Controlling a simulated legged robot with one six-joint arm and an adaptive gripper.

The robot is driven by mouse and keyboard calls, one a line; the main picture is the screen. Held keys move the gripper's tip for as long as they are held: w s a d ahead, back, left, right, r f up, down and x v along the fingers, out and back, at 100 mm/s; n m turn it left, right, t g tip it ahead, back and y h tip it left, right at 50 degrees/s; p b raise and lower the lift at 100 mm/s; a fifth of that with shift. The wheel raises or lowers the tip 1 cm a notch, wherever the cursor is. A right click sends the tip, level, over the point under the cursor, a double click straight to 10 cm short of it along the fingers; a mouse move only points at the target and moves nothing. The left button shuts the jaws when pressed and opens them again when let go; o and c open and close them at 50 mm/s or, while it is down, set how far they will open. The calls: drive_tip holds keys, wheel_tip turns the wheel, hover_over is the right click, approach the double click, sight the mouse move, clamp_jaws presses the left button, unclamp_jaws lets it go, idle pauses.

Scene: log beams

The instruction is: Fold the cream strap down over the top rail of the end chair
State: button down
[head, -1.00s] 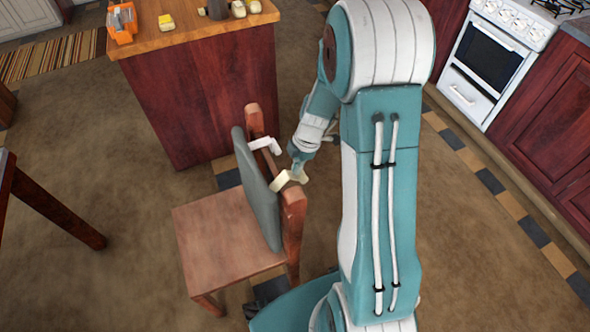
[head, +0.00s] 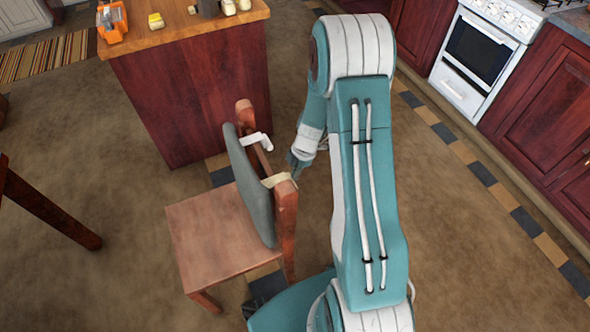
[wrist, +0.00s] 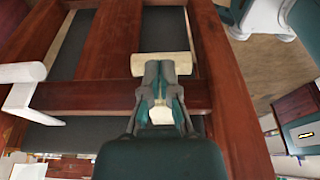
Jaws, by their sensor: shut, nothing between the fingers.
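The end chair (head: 217,227) is brown wood with a grey-green back pad (head: 247,187). The cream strap (head: 277,181) lies across the top rail (head: 262,161) near the closer post, with its outer end bent down on my gripper's side. In the wrist view the cream strap (wrist: 152,61) shows beyond the rail (wrist: 85,96) and again on the near side, partly hidden by the fingers. My gripper (wrist: 159,68) is shut and empty, with its fingertips at the strap, overlapping it in view. I cannot tell whether they touch. In the head view my gripper (head: 294,166) is beside the rail.
A second, white strap (head: 257,140) sits on the rail nearer the far post. A wooden counter (head: 190,90) stands just behind the chair, with an orange item (head: 112,22) on it. A white stove (head: 478,60) is at right. Open floor lies between.

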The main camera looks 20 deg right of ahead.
drive_tip(key=shift+s+a+f, duration=0.1)
drive_tip(key=shift+s+f, duration=0.05)
drive_tip(key=shift+f, duration=0.2)
idle(0.4)
drive_tip(key=shift+a, duration=0.2)
